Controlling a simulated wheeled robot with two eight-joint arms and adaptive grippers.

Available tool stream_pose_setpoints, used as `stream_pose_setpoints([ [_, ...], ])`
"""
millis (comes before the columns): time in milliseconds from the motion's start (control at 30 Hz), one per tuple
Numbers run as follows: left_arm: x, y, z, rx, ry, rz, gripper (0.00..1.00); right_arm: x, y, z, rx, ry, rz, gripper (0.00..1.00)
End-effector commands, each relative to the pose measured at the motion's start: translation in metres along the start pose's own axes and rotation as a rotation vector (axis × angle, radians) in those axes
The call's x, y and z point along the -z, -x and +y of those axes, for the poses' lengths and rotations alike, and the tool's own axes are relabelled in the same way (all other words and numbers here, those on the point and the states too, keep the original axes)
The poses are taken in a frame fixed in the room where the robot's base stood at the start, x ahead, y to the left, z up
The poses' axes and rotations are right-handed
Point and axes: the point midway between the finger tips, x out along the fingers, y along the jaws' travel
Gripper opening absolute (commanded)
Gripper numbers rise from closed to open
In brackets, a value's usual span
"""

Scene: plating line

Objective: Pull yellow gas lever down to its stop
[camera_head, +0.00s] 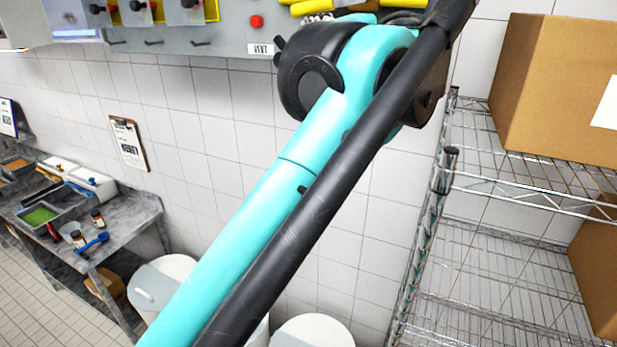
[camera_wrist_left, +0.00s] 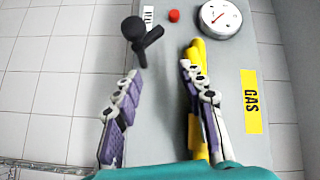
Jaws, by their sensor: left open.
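The yellow gas lever (camera_wrist_left: 193,130) shows in the left wrist view as a long yellow bar on the grey panel, beside the yellow GAS label (camera_wrist_left: 251,118). The right-hand finger of my left gripper (camera_wrist_left: 158,72) overlaps the bar and hides part of it. I cannot tell whether they touch. The fingers are spread, with bare panel showing between them. In the head view, yellow parts (camera_head: 312,7) show at the top edge, partly cut off, and my arm hides much of that area. My right gripper is not seen.
On the panel are a round gauge (camera_wrist_left: 219,18), a red button (camera_wrist_left: 174,15) and a black knob (camera_wrist_left: 133,28) close to the left-hand finger. A wire shelf (camera_head: 520,185) with cardboard boxes (camera_head: 560,80) stands at the right. A grey counter (camera_head: 125,215) stands at the left.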

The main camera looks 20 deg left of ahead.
Motion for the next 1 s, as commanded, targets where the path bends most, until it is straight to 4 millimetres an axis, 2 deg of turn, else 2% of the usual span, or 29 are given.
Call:
stream_pose_setpoints([
  [33, -0.005, 0.001, 0.014, -0.013, 0.003, -0.005, 0.41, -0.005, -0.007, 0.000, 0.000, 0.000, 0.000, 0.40],
  [1000, -0.077, 0.030, 0.203, -0.276, 0.035, -0.108, 0.41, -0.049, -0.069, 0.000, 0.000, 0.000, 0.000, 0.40],
])
